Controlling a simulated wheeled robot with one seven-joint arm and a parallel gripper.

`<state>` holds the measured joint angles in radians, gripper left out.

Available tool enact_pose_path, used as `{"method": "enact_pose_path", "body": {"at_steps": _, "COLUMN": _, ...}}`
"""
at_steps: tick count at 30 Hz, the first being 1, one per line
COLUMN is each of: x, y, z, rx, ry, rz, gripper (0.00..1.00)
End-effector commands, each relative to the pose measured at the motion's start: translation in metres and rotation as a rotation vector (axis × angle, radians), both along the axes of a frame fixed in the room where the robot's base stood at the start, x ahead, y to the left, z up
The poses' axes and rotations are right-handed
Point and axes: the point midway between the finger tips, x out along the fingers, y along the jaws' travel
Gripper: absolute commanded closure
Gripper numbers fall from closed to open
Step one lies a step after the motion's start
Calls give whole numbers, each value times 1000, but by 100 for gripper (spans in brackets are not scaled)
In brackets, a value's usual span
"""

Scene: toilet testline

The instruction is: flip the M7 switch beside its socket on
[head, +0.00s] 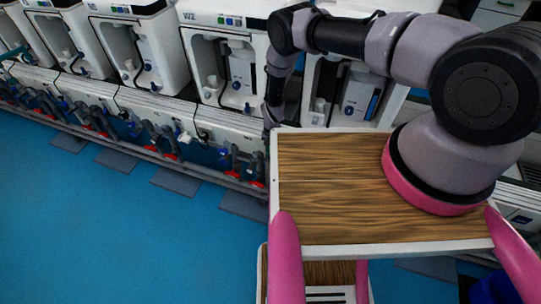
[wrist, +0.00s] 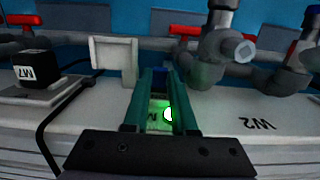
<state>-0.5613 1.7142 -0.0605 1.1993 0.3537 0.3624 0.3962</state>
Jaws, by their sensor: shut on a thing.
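In the wrist view a black block (wrist: 36,66) with an M7 label sits on a pale base at the left. My gripper (wrist: 161,76) points away over the white ledge, with its two teal fingers close together to the right of that block. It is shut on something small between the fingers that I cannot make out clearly. A bright green glow with a white spot (wrist: 168,114) shows between the fingers, over partly hidden lettering. I cannot tell the switch's position. In the head view my arm reaches down to the white units, and the gripper itself is hidden.
An open white square frame (wrist: 113,57) stands left of the fingers, with a black cable near it. Grey pipes (wrist: 225,48) and red handles (wrist: 185,29) line the ledge's far side. White machines (head: 226,65) stand in a row; blue floor (head: 120,235) is clear.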

Motion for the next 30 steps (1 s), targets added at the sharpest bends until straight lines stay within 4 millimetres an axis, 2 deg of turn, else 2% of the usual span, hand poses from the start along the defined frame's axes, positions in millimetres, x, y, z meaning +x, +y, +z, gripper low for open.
{"method": "enact_pose_path", "body": {"at_steps": 10, "x": -1, "y": 0, "z": 0, "rx": 5, "ry": 15, "rz": 1, "gripper": 100}}
{"method": "enact_pose_path", "body": {"at_steps": 11, "x": -1, "y": 0, "z": 0, "rx": 5, "ry": 15, "rz": 1, "gripper": 68}}
{"method": "enact_pose_path", "body": {"at_steps": 12, "x": -1, "y": 0, "z": 0, "rx": 4, "ry": 14, "rz": 1, "gripper": 62}}
{"method": "enact_pose_path", "body": {"at_steps": 23, "x": 1, "y": 0, "z": 5, "rx": 5, "ry": 11, "rz": 1, "gripper": 62}}
{"method": "enact_pose_path", "body": {"at_steps": 26, "x": 3, "y": 0, "z": 17, "rx": 5, "ry": 11, "rz": 1, "gripper": 62}}
{"method": "enact_pose_path", "body": {"at_steps": 30, "x": 6, "y": 0, "z": 45, "rx": 6, "ry": 11, "rz": 0, "gripper": 62}}
